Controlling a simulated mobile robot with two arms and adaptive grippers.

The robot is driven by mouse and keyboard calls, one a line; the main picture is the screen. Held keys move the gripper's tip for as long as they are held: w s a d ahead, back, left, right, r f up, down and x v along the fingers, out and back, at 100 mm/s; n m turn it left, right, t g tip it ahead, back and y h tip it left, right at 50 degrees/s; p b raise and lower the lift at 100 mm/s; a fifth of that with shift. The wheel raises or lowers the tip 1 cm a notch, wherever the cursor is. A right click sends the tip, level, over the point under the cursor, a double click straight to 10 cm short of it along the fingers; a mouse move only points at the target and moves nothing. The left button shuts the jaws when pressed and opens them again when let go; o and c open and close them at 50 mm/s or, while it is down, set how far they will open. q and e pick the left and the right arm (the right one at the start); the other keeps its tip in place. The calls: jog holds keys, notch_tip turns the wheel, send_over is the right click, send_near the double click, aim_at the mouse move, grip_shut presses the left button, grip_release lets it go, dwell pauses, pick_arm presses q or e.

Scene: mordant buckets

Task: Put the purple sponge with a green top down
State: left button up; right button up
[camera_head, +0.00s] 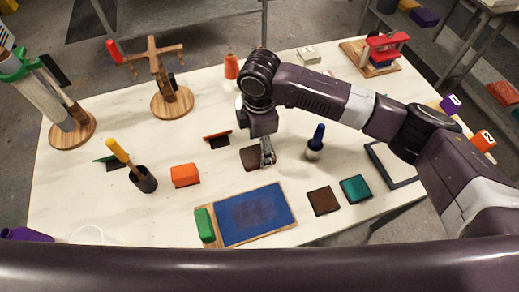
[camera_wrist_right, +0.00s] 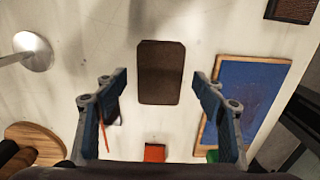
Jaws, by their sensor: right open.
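I cannot pick out a purple sponge with a green top in either view. My right gripper (camera_head: 267,155) hangs low over the middle of the white table. In the right wrist view my right gripper (camera_wrist_right: 160,88) is open, its two fingers wide apart and nothing held between them. Below and between them, a flat brown pad (camera_wrist_right: 160,72) lies on the table. The brown pad also shows in the head view (camera_head: 250,158), partly hidden by the gripper. My left gripper is not in view.
A blue board (camera_head: 255,212) with a green block (camera_head: 205,226) lies at the front. An orange block (camera_head: 184,175) and a dark cup (camera_head: 144,180) stand left. A blue-handled item (camera_head: 316,140) stands close right. Another brown pad (camera_head: 322,201) and a teal block (camera_head: 355,189) lie front right.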

aim_at(259, 153)
notch_tip(259, 153, up, 10)
jog(key=b, duration=0.2)
jog(key=shift+r, duration=0.15)
dwell(0.4)
